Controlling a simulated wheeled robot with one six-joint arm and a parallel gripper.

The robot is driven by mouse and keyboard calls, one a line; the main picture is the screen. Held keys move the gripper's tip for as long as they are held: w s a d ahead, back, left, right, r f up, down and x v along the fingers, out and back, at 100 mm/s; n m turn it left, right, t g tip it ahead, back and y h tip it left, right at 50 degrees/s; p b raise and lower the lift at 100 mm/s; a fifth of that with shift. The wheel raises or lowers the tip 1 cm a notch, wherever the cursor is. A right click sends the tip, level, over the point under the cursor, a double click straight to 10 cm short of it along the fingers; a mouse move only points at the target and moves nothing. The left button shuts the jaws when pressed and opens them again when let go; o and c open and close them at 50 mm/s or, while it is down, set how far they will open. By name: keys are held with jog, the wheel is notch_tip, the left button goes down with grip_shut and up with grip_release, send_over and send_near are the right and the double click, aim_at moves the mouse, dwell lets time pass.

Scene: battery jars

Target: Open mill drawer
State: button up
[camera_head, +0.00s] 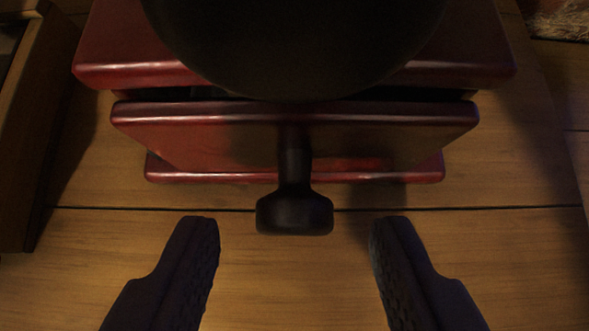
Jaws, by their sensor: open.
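The mill is a dark red wooden box (130,74) with a large dark round part (295,45) on top, at the upper middle of the view. Its drawer (190,135) has a red front panel facing me. A black knob (294,214) on a short stem sticks out from the middle of the drawer front. A dark gap shows between the drawer front and the box top. My gripper (294,240) is open and empty. Its two dark fingers are to the left and right of the knob, nearer to me, and touch nothing.
The mill stands on a wooden plank surface (270,290) with dark seams. A wooden box or frame edge (45,120) runs along the left side. A blurred pale thing (560,20) is at the upper right corner. The planks in front of the drawer are clear.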

jog(key=shift+x, duration=1)
grip_shut()
jog(key=s, duration=1.1)
jog(key=shift+s, duration=0.3)
grip_release()
jog(key=shift+r, duration=0.1)
